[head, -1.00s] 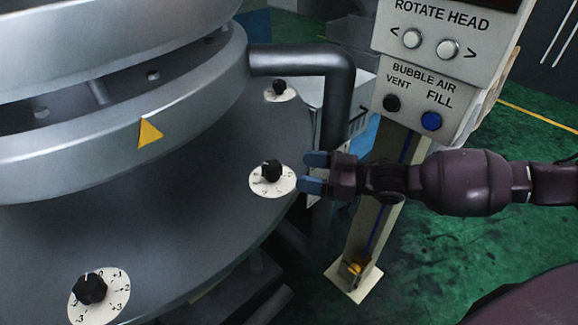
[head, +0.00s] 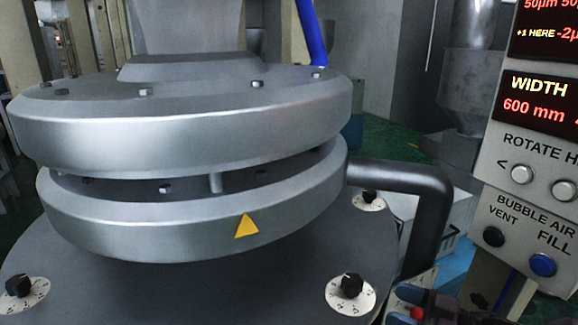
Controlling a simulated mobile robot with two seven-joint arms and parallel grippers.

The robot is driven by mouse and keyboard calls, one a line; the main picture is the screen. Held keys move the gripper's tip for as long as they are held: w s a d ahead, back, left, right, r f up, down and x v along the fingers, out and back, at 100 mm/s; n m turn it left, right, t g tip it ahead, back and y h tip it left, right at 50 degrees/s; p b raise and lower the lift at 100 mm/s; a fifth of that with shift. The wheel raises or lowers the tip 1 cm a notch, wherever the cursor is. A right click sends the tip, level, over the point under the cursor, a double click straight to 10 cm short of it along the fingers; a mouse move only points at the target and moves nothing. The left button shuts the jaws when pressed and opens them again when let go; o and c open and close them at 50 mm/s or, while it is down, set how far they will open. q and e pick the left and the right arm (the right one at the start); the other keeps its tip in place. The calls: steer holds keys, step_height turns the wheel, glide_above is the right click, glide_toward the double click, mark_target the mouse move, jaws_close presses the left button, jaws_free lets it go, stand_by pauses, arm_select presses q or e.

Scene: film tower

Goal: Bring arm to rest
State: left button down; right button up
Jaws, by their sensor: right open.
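My right gripper (head: 412,303) shows only in part at the bottom edge of the head view, right of the front dial (head: 351,287). Its jaws are open, and I see nothing held between them. Most of the gripper and its arm are cut off by the frame. My left gripper is out of view.
The round grey die head (head: 190,215) with a yellow triangle (head: 246,226) fills the left. More dials sit at the left (head: 22,290) and behind (head: 368,198). A dark bent pipe (head: 425,180) and the control panel (head: 530,190) stand at the right.

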steer(key=s+a+f+m+t+h+p, duration=0.1)
steer(key=s+a+f+m+t+h, duration=0.3)
steer(key=s+f, duration=0.5)
steer(key=s+d+f+m+g+h+p, duration=0.1)
steer(key=s+d+f+m+g+h, duration=0.2)
steer(key=s+f+h, duration=0.7)
steer(key=s+d+m, duration=0.1)
steer(key=d+m, duration=0.1)
steer(key=d, duration=0.1)
steer(key=shift+d+f+g, duration=0.2)
steer(key=shift+f+g, duration=0.05)
steer(key=shift+g, duration=0.15)
steer(key=shift+s, duration=0.1)
